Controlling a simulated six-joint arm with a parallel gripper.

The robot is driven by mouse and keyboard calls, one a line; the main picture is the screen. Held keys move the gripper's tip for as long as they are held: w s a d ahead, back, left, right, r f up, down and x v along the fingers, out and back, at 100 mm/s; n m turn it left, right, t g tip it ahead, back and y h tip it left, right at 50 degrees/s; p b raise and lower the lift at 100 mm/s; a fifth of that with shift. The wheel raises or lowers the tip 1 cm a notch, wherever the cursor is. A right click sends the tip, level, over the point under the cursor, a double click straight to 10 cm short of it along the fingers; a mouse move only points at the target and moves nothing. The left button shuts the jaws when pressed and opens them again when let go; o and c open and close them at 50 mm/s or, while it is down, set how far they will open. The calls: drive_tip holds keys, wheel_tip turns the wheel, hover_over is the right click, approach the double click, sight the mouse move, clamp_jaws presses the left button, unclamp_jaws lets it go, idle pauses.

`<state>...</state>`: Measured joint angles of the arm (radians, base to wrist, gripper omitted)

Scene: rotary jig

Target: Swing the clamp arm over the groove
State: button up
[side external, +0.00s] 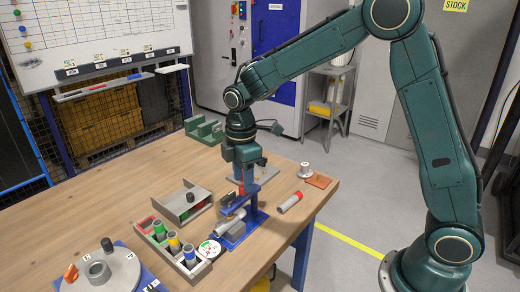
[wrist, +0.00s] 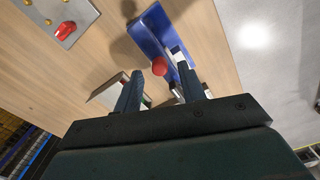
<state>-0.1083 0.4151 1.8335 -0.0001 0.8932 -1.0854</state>
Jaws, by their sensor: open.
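The blue clamp arm (side external: 236,203) is part of a blue jig at the table's right front, below my gripper (side external: 239,182). A grey cylinder (side external: 231,221) lies at the jig's grey block, close to the arm; the groove itself is mostly hidden. In the wrist view my gripper (wrist: 158,70) is open, its two fingers apart on either side of a red round knob (wrist: 159,67). The knob stands in front of a blue plate (wrist: 155,28). I cannot tell whether the fingers touch the knob, or whether the arm lies over the groove.
A rack (side external: 160,239) with coloured cylinders and a grey tray (side external: 174,209) stand left of the jig. A red-ended cylinder (side external: 289,203) lies to its right. A round grey fixture (side external: 117,276) is at front left. Green blocks (side external: 203,130) stand at the back.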

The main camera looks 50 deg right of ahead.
wheel_tip(320, 180, up, 12)
drive_tip(key=shift+f, duration=0.2)
drive_tip(key=shift+s+r, duration=0.1)
idle(0.5)
drive_tip(key=s+d+r+m+t, duration=0.1)
drive_tip(key=s+d+r+m, duration=0.15)
drive_tip(key=s, duration=0.45)
drive_tip(key=s+d+r+m+t, duration=0.1)
drive_tip(key=s+r+m+t, duration=0.1)
drive_tip(key=s+r+m, duration=0.3)
drive_tip(key=s+d+f+m+t, duration=0.1)
drive_tip(key=s+f+m, duration=0.5)
drive_tip(key=s, duration=0.7)
drive_tip(key=shift+s+t, duration=0.2)
drive_tip(key=shift+t, duration=0.6)
